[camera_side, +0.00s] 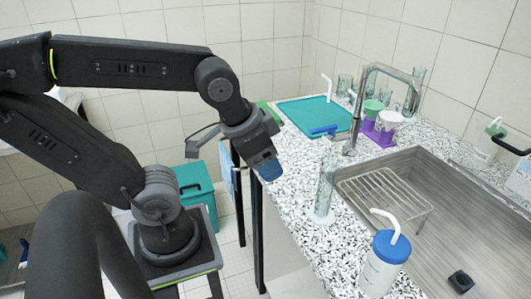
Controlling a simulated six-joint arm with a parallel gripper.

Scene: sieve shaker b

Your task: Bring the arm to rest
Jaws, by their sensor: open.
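My gripper (268,169) is open and hangs near the front edge of the speckled counter (290,175), pointing down. Nothing shows between its fingers, though the view of them is small. My arm reaches in from the left and bends down at the wrist. The gripper is apart from the glass cylinder (325,190) standing on the counter to its right.
A white wash bottle with a blue cap (390,247) stands at the counter's near end. A steel sink (440,240) with a wire rack (385,192) lies right, with a faucet (365,90) behind. A teal tray (315,113) lies at the back. A teal box (195,185) stands below.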

